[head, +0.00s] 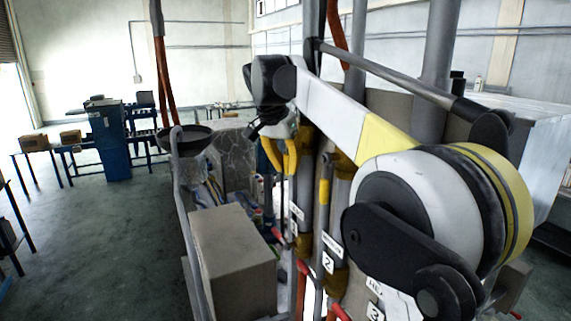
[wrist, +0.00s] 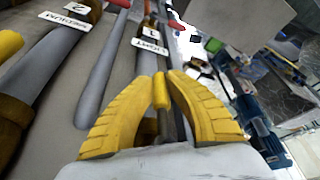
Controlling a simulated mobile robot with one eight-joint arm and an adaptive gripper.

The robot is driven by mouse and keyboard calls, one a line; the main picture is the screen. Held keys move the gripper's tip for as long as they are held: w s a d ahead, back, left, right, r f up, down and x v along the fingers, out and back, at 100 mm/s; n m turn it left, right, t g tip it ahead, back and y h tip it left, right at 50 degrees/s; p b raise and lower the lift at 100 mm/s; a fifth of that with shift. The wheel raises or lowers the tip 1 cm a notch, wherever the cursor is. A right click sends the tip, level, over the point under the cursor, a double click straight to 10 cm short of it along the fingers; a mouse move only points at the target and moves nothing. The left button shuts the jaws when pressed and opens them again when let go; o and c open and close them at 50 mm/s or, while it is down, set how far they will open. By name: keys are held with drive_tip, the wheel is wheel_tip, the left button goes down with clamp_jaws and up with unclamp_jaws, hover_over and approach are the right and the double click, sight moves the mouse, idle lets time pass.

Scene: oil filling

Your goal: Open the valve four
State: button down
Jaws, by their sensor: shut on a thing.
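My gripper, with yellow ribbed fingers, is shut on a yellow-tipped lever (wrist: 160,90) in the wrist view; the lever's grey shaft runs down between the fingers. In the head view my gripper (head: 280,157) points downward beside the brown-collared pipes, and the lever is hidden there. Another yellow-tipped lever (head: 324,191) stands to its right. Pipe labels include "1" (wrist: 152,37) and "2" (wrist: 81,9) in the wrist view, and "2" (head: 328,262) and "3" (head: 375,312) in the head view. I see no label "4", and cannot tell which valve the held lever belongs to.
Red handles (head: 303,268) stick out low among the pipes. A grey box (head: 234,262) stands left of the pipes, near a dark round pan (head: 188,140). Vertical pipes (head: 440,45) rise at the right. The floor (head: 95,235) at left is clear.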

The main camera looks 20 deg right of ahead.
idle(0.3)
drive_tip(key=c, duration=1.3)
unclamp_jaws()
drive_tip(key=shift+d, duration=0.15)
drive_tip(key=shift+c, duration=0.2)
drive_tip(key=shift+s+a+r, duration=0.1)
drive_tip(key=shift+a+r, duration=0.15)
drive_tip(key=shift+r, duration=0.25)
drive_tip(key=v, duration=1.1)
drive_tip(key=shift+s+d, duration=0.1)
